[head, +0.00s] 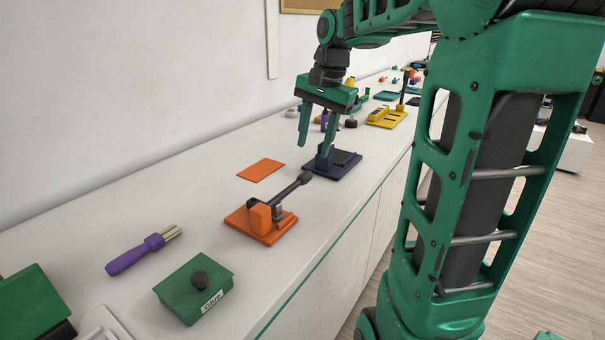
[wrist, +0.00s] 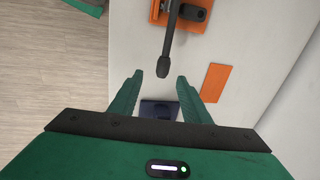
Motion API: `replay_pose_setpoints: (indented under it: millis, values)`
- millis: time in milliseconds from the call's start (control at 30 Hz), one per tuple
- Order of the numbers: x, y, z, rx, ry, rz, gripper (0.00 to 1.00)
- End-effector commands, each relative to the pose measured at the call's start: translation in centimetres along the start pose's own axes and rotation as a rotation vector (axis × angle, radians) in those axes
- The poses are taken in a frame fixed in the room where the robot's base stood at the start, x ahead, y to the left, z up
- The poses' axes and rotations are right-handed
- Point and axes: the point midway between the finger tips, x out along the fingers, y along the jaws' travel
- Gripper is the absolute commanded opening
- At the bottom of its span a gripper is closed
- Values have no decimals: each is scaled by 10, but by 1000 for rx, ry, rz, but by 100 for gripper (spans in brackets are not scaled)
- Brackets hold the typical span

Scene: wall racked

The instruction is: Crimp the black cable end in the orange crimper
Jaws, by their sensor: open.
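The orange crimper (head: 262,237) stands on the bench in the middle of the head view. Its dark lever (head: 288,192) slants to the right and ends in a black knob. In the wrist view the orange base (wrist: 196,21) is at the top edge, and the lever knob (wrist: 166,72) appears in line with the gap between the fingertips. My gripper (head: 314,150) is open and empty, pointing down beyond the crimper, above the dark blue fixture; both fingers also show in the wrist view (wrist: 160,77). I cannot make out a black cable end in either view.
The dark blue fixture (head: 345,168) is below my gripper. An orange plate (head: 261,170) lies flat near the wall. A purple-handled tool (head: 135,255) and a green box labelled Glue (head: 190,295) are nearer. A yellow fixture (head: 387,119) and small items stand farther back.

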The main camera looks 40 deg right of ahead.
Motion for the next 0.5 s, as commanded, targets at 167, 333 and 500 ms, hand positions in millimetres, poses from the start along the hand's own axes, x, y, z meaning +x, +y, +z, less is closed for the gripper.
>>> replay_pose_setpoints:
  millis: [167, 333, 500]
  values:
    - [4, -10, -6, 32, -4, -8, 43]
    - [28, -8, -5, 33, -6, -5, 43]
    - [59, -8, -6, 33, -5, -6, 43]
